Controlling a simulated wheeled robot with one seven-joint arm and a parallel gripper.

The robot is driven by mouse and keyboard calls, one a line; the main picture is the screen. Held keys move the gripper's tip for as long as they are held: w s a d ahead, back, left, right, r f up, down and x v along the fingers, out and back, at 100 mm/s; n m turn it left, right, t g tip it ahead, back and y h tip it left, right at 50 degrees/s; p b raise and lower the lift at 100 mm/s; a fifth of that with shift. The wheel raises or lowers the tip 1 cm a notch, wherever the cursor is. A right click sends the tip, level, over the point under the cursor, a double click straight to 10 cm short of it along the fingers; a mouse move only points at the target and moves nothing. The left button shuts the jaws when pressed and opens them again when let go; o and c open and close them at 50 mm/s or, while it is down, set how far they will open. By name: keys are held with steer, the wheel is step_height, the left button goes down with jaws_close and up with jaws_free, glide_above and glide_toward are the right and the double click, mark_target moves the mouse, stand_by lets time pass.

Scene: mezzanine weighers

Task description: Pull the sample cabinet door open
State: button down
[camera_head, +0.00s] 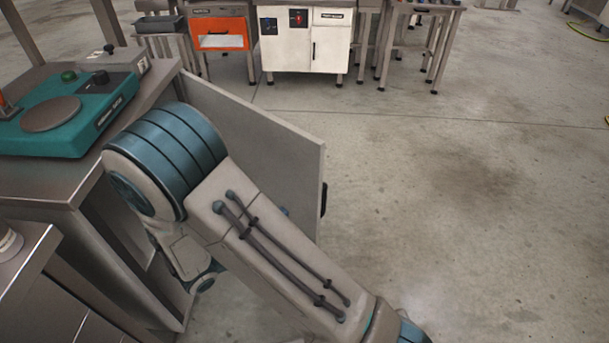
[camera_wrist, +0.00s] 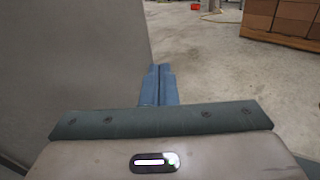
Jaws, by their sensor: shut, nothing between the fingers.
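The sample cabinet door (camera_head: 285,155) is a grey panel standing wide open, swung out from the steel cabinet under the left worktop. Its dark handle (camera_head: 323,200) shows at the free edge. The cabinet's opening (camera_head: 120,225) is partly visible, with my arm across it. In the wrist view a grey panel, apparently the door (camera_wrist: 70,60), fills the left side. My gripper (camera_wrist: 160,70) has its blue fingers together and empty, just right of this panel. I cannot tell whether they touch it. My arm mostly hides the gripper in the head view.
A teal weighing scale (camera_head: 75,115) stands on the worktop (camera_head: 40,190). A white cabinet (camera_head: 330,45) and an orange-fronted unit (camera_head: 220,33) stand at the back. The wrist view shows wooden boxes (camera_wrist: 285,20). The floor to the right is clear.

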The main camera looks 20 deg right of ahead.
steer(key=a+n+t, duration=0.2)
steer(key=b, duration=0.1)
glide_toward(314, 176)
steer(key=x, duration=0.6)
steer(key=shift+w+d, duration=0.25)
steer(key=shift+d, duration=0.1)
